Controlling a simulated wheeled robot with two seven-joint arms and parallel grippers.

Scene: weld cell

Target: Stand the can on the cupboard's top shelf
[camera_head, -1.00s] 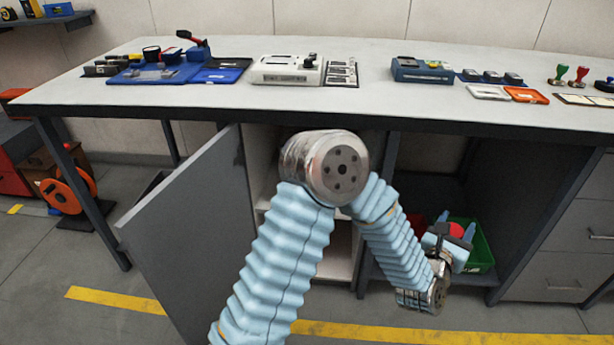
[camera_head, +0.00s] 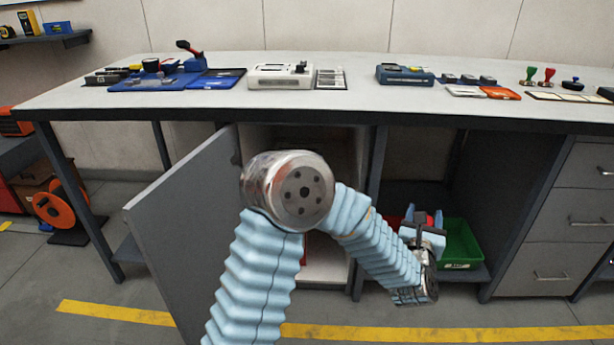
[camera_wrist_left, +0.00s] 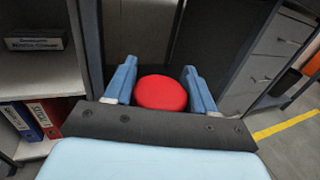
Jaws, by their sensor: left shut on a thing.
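The can (camera_wrist_left: 160,92) shows in the left wrist view as a red round top between the two blue fingers. My left gripper (camera_head: 424,222) is shut on it, in front of the open bay right of the cupboard; in the left wrist view the gripper (camera_wrist_left: 161,88) has a finger on each side of the can. The can's lower part is hidden. The cupboard (camera_wrist_left: 40,75) is at the left of the wrist view, with a shelf board above binders. In the head view its door (camera_head: 190,225) stands open to the left, and my arm hides much of the inside. My right gripper is not in view.
A labelled box (camera_wrist_left: 35,40) stands on the cupboard shelf, with binders (camera_wrist_left: 35,120) below. A dark upright (camera_head: 369,210) separates the cupboard from the bay, where a green bin (camera_head: 462,244) sits. The bench top (camera_head: 350,95) above carries several devices.

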